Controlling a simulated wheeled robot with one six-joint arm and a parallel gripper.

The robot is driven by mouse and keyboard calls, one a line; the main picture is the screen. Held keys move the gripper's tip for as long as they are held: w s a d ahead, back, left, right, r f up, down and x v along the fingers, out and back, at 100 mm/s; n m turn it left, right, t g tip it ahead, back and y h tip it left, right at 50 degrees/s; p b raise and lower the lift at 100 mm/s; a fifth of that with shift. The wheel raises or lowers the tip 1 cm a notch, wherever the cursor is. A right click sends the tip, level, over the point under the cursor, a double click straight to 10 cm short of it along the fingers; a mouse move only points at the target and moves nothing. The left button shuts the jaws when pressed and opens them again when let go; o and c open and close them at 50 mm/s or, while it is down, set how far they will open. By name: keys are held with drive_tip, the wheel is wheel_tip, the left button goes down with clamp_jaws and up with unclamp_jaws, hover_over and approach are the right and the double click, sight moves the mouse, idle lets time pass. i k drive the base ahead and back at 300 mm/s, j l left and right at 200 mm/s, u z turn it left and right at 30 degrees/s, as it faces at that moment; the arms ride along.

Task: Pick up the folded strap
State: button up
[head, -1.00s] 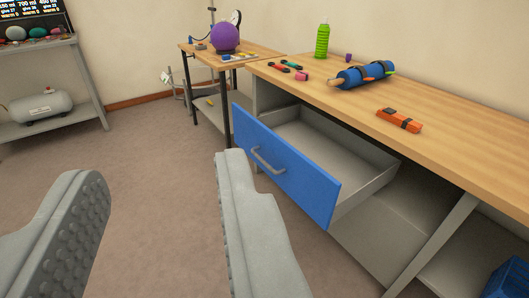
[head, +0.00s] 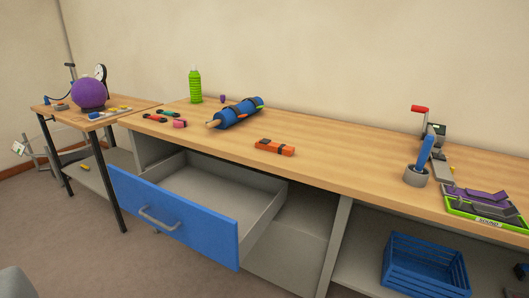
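An orange folded bundle with dark bands (head: 274,147), which looks like the folded strap, lies flat on the wooden workbench (head: 345,165), near its front edge and above the open drawer. Only a grey piece of my gripper (head: 14,284) shows at the bottom left corner, well apart from the bundle. Its fingertips are out of frame, so I cannot see how far apart they are or whether they hold anything.
A blue drawer (head: 170,218) stands pulled out below the bench. A clamp-like device (head: 422,155) and a green tray (head: 480,213) are at right. A blue crate (head: 425,262) sits below.

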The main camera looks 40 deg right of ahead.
sight(266, 144)
drive_tip(key=i+l+z, duration=0.3)
drive_tip(key=i+l, duration=0.25)
drive_tip(key=i+l+z, duration=0.25)
drive_tip(key=i+l, duration=0.15)
drive_tip(key=i, duration=0.3)
